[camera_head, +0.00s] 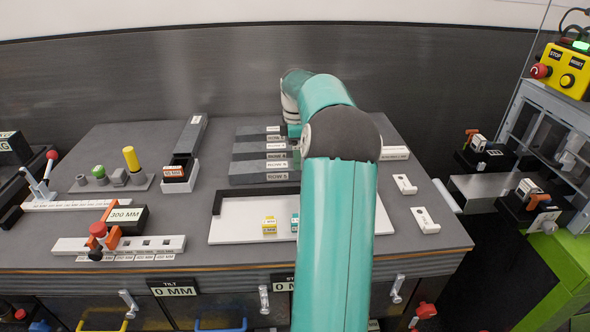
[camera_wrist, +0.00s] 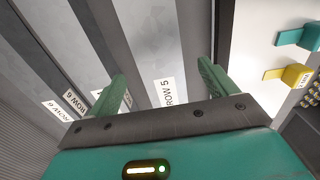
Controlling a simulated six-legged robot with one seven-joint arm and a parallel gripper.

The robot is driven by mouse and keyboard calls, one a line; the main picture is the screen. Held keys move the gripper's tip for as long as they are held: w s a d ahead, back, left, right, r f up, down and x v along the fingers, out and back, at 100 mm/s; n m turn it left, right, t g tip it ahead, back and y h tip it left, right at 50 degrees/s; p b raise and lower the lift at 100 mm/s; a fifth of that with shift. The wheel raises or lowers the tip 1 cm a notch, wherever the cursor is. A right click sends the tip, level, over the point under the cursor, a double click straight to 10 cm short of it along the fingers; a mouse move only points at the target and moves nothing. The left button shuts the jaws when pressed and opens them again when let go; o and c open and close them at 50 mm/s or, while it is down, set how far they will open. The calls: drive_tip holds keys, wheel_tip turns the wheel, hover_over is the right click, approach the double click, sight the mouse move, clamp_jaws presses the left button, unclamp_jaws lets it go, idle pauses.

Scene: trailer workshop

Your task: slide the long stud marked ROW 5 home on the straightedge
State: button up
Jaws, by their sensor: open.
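The long stud marked ROW 5 (camera_head: 265,177) is the nearest of several grey studs lying in parallel on the bench. In the wrist view the ROW 5 stud (camera_wrist: 158,45) runs between the two green fingers of my gripper (camera_wrist: 163,72), its label partly behind the gripper body. The jaws are open, one finger toward each long side; I cannot tell whether they touch it. A black edge strip (camera_head: 232,194), which may be the straightedge, borders a white board (camera_head: 240,215) just in front of the stud. My arm hides the stud's right end and the gripper in the head view.
A yellow block (camera_head: 269,225) and a teal block (camera_head: 294,222) stand on the white board. Other labelled studs (camera_head: 262,155) lie behind ROW 5.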

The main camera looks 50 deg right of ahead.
wheel_tip(320, 180, down, 4)
drive_tip(key=shift+r, duration=0.1)
drive_tip(key=shift+w, duration=0.1)
drive_tip(key=c, duration=1.3)
drive_tip(key=shift+r, duration=0.15)
